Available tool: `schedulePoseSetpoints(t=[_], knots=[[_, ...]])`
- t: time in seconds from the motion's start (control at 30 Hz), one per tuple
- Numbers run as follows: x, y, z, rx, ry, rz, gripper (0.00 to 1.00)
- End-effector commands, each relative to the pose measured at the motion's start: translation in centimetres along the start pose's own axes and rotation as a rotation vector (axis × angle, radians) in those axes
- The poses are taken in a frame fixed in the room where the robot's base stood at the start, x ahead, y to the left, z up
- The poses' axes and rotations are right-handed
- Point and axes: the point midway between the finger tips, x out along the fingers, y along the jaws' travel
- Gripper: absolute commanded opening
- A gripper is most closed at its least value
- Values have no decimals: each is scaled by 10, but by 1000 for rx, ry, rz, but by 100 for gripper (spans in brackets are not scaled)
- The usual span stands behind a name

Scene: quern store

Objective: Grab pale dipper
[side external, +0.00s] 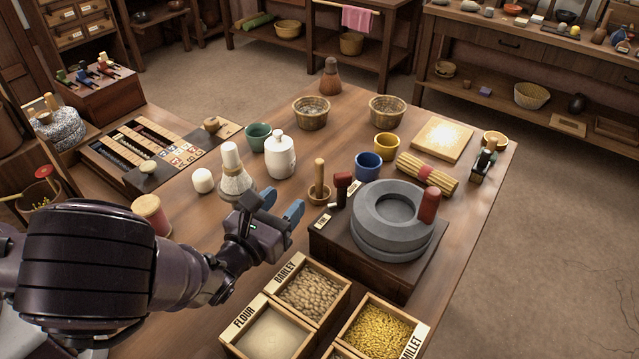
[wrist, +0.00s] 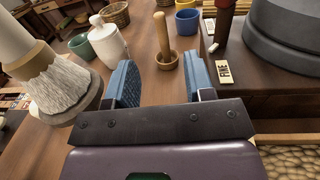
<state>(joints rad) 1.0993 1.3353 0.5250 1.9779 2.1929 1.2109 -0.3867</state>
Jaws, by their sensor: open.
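The pale dipper, a light wooden cup with an upright handle (side external: 319,174), stands on the table just left of the quern. In the wrist view its handle (wrist: 161,36) rises between and beyond my two blue fingers. My gripper (side external: 281,206) is open and empty, low over the table, with the dipper ahead of it and apart from it. The wrist view shows the wide gap between the fingers (wrist: 161,80).
The grey stone quern (side external: 390,222) on its dark base is close on the right. A white-bristled brush (side external: 235,178) stands close on the left, near a white lidded jar (side external: 280,155). Grain boxes (side external: 307,293) lie in front. A blue cup (side external: 368,166) is behind the dipper.

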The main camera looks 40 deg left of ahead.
Motion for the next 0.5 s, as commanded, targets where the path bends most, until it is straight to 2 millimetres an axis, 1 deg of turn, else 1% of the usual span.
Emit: schedulePoseSetpoints(t=[0.03, 0.17, 0.4, 0.5], knots=[[0, 1, -7, 2, 1, 0, 49], [11, 1, -12, -1, -1, 3, 49], [55, 1, -11, 0, -1, 2, 49], [69, 1, -12, 0, 0, 2, 49]])
